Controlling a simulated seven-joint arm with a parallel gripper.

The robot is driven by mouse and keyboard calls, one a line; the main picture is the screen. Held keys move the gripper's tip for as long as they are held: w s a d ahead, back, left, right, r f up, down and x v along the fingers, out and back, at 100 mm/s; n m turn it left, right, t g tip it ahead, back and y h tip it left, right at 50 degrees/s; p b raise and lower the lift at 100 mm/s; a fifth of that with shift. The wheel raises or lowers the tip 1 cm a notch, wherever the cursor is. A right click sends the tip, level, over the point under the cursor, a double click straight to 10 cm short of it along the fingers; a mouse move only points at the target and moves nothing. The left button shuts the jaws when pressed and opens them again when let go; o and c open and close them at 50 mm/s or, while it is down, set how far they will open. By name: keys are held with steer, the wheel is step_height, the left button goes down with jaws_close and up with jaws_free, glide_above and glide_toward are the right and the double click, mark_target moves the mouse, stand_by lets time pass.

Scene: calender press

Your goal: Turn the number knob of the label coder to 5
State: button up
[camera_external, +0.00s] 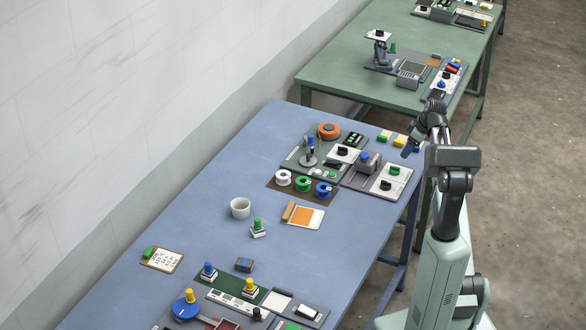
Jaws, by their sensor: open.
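My gripper (406,152) hangs at the right edge of the blue table, beside several small coloured blocks and to the upper right of a group of devices with knobs. It is open, and I see nothing between its fingers. In that group, a white panel with a black knob (343,151) stands next to a grey device with a blue knob (365,156). To their right, a pale panel (376,188) carries a green knob (394,170) and a black knob (386,184). I cannot tell which of these is the label coder; numbers on the knobs are too small to read.
A yellow block (400,140) lies close to my gripper. The blue table's (190,215) left side is mostly clear.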

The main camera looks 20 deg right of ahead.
mark_target(395, 169)
steer(key=x, duration=1)
steer(key=shift+f, duration=0.2)
steer(key=shift+c, duration=0.2)
steer(key=c, duration=1)
